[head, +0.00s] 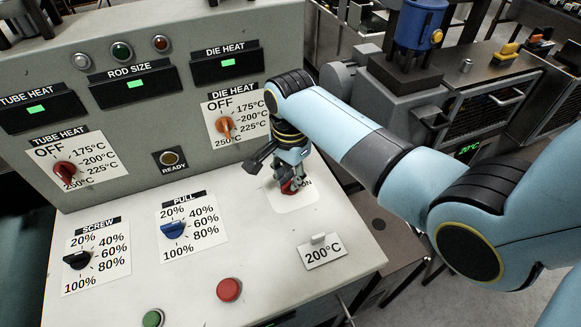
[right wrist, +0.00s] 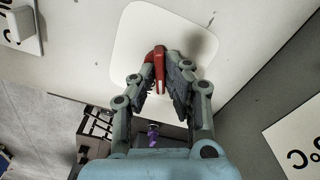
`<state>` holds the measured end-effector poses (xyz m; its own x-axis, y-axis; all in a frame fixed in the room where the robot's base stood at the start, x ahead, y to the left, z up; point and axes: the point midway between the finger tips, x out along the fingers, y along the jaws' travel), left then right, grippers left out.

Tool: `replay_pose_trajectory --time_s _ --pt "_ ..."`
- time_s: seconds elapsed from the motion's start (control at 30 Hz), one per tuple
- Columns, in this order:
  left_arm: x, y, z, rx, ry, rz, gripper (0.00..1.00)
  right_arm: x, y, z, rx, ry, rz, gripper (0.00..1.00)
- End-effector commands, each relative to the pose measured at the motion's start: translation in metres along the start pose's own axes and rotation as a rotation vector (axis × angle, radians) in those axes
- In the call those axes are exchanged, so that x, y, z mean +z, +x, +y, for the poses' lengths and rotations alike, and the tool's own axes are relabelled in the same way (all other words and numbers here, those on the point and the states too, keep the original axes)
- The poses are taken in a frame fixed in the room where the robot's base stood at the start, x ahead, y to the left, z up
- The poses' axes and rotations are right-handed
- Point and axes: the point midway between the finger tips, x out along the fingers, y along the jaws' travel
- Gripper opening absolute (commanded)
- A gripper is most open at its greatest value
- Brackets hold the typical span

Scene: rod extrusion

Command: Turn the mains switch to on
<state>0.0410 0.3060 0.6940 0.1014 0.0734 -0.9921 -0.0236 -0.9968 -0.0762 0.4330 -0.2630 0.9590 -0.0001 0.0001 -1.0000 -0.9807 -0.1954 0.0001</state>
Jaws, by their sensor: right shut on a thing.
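The mains switch is a red knob (head: 289,188) on a white rounded plate (head: 296,202) on the sloping console panel. Only the end of an "ON" label shows at its right. My right gripper (head: 293,176) reaches down over the knob and hides most of it in the head view. In the right wrist view the red knob (right wrist: 159,62) sits between the fingertips of my right gripper (right wrist: 163,76), which is shut on it. A pale line shows on the knob's grip. My left gripper is not in view.
A "200°C" card (head: 323,254) stands right of the panel's middle. A blue pull dial (head: 173,229), a black screw dial (head: 77,259) and a red button (head: 229,289) lie to the left. An orange die heat dial (head: 225,125) is on the upright panel behind.

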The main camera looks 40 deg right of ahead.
Motion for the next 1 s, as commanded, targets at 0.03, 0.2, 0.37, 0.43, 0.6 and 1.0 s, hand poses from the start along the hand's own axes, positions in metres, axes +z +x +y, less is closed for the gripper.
replay_pose_trajectory --time_s 0.03,0.2,0.37,0.43,0.6,1.0 --pt "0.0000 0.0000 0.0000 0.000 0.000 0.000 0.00 -0.0001 -0.0001 -0.0001 0.000 0.046 0.000 0.00" --pt "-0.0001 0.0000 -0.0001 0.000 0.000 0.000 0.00 -0.0001 -0.0001 -0.0001 0.000 0.101 0.000 0.00" --pt "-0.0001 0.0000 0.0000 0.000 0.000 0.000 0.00 -0.0001 -0.0001 -0.0001 0.000 0.111 0.000 0.00" --pt "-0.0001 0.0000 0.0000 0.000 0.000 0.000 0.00 -0.0001 -0.0001 -0.0001 0.000 0.171 0.000 0.00" --pt "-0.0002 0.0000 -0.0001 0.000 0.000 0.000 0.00 -0.0001 -0.0001 -0.0001 0.000 0.277 0.000 0.00" --pt "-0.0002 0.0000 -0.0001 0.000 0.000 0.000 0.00 0.0000 -0.0001 -0.0001 0.000 0.377 0.000 0.21"
